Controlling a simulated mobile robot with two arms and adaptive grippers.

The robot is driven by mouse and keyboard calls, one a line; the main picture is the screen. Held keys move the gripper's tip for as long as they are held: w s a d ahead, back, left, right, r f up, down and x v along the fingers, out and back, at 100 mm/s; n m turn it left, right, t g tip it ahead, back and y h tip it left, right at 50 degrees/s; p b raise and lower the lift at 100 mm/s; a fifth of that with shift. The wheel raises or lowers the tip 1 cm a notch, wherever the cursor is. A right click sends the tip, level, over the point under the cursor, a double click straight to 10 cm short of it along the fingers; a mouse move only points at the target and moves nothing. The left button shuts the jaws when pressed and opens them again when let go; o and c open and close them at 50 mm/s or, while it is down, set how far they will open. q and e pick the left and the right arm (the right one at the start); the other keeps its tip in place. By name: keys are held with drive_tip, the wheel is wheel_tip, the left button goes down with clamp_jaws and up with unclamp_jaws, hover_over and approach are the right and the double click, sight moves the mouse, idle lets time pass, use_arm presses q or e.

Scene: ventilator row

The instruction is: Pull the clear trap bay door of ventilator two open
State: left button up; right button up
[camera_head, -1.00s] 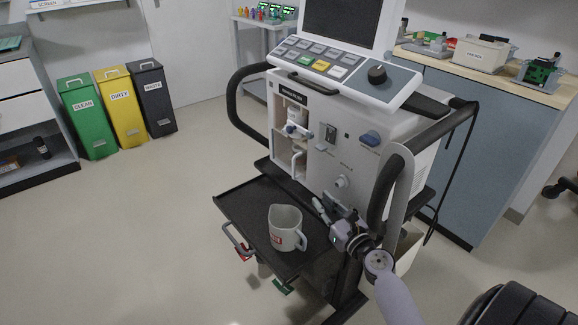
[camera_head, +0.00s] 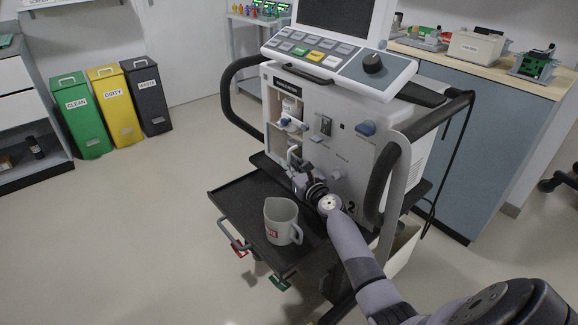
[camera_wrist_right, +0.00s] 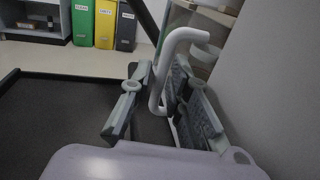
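The ventilator (camera_head: 318,125) bears a "2" low on its front. Its trap bay (camera_head: 284,125), at the front left, holds white fittings. A white curved bar (camera_head: 292,154), which looks like the door's handle, stands low in front of the bay. In the right wrist view the bar (camera_wrist_right: 168,70) rises between the fingers of my right gripper (camera_wrist_right: 160,100), which are apart with gaps around it. In the head view the right gripper (camera_head: 298,178) is at the bar's lower end. The clear door panel is hard to make out. My left gripper is not in view.
A mug (camera_head: 281,222) stands on the ventilator's black tray (camera_head: 238,205), just below my right gripper. Black side rails (camera_head: 232,100) flank the ventilator. Green, yellow and dark bins (camera_head: 110,100) stand at the left, with clear floor between.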

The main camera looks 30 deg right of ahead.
drive_tip(key=shift+w, duration=0.3)
clamp_jaws()
idle(0.6)
